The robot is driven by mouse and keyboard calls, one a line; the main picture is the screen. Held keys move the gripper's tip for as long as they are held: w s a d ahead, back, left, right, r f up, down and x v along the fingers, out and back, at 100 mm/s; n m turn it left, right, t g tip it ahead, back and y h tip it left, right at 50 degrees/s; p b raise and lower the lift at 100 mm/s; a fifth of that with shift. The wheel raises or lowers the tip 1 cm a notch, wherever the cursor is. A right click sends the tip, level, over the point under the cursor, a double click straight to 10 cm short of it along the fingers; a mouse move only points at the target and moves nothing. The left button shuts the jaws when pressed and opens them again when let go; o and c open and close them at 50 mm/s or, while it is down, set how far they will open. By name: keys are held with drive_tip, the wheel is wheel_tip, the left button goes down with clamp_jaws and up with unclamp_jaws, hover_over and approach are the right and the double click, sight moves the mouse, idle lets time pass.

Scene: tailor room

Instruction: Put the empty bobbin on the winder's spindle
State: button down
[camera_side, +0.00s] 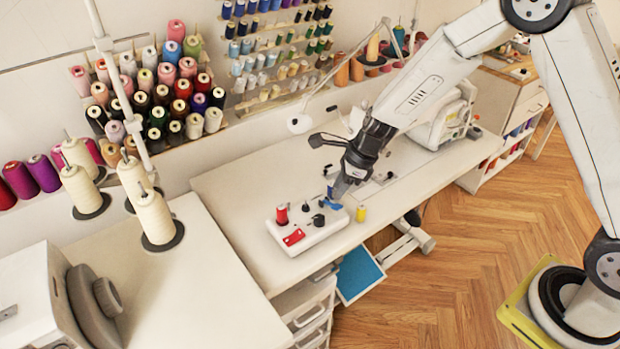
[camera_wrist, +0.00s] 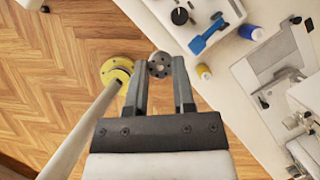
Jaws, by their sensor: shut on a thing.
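My gripper (camera_wrist: 161,74) is shut on the empty bobbin (camera_wrist: 159,65), a grey metal disc with holes, held at the fingertips in the wrist view. In the side view my gripper (camera_side: 338,194) is above the right end of the winder, and I cannot make out the bobbin there. The winder (camera_side: 290,248) is a white box on the table with a red spool, a red switch, black posts and knobs and a blue lever (camera_wrist: 208,35). I cannot tell which black post is the spindle. The bobbin appears apart from the winder in the wrist view.
A yellow spool (camera_side: 361,213) stands on the table right of the winder; a blue spool (camera_wrist: 250,33) shows in the wrist view. A sewing machine (camera_side: 440,123) stands farther right. Cream thread cones (camera_side: 155,217) stand at left. The table's front edge is close to the winder.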

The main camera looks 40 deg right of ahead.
approach(308, 206)
wheel_tip(308, 206, up, 2)
drive_tip(key=s+a, duration=0.2)
drive_tip(key=w+f, duration=0.1)
drive_tip(key=w+a+f, duration=0.1)
drive_tip(key=w+f, duration=0.1)
drive_tip(key=shift+f, duration=0.3)
drive_tip(key=shift+w+f, duration=0.4)
drive_tip(key=shift+f, duration=0.05)
drive_tip(key=shift+f, duration=0.1)
drive_tip(key=shift+w+f, duration=0.2)
drive_tip(key=shift+f, duration=1.55)
drive_tip(key=shift+f, duration=0.1)
drive_tip(key=shift+c, duration=2.2)
unclamp_jaws()
